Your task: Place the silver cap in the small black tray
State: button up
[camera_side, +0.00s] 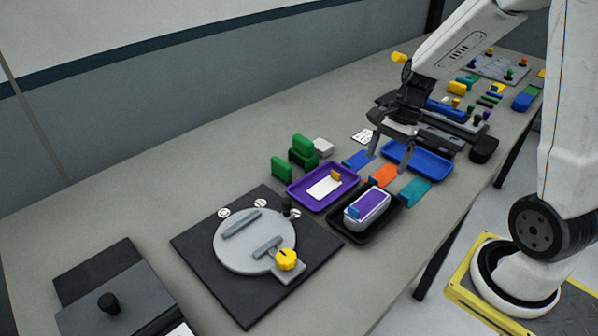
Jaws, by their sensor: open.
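My gripper (388,157) is open above the table, over the area of the coloured cards, with its two fingers spread and nothing visible between them. A small black tray (337,226) lies on the table in front of and left of my gripper. A white container with a purple top (368,207) and a blue piece sits in it. I cannot clearly identify the silver cap. Small silvery round pieces (260,203) show at the back edge of the black board, but I cannot tell whether one is the cap.
A purple tray (301,195) stands beside the black tray, and a blue tray (436,172) lies to the right. Green blocks (302,147) stand behind. A black board with a grey disc (232,238) and yellow knob (287,259) is at left. Bare table (130,205) lies farther left.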

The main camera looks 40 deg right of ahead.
jog(key=a+n+h, duration=0.1)
jog(key=n, duration=0.2)
jog(key=s+a+f+n+h, duration=0.1)
jog(key=a+n, duration=0.1)
jog(key=n, duration=0.1)
jog(key=a+n+h, duration=0.1)
jog(key=a+n, duration=0.1)
jog(key=n, duration=0.1)
jog(key=shift+s+f+t, duration=0.3)
jog(key=shift+s, duration=0.05)
jog(key=a+n, duration=0.1)
jog(key=n, duration=0.1)
jog(key=a+n+t, duration=0.1)
jog(key=n, duration=0.1)
jog(key=s+a+n+h, duration=0.1)
jog(key=n, duration=0.1)
jog(key=shift+f+n, duration=0.2)
jog(key=shift+n, duration=0.2)
jog(key=shift+a+n+t, duration=0.5)
jog(key=shift+a+n, duration=0.05)
jog(key=shift+n, duration=0.55)
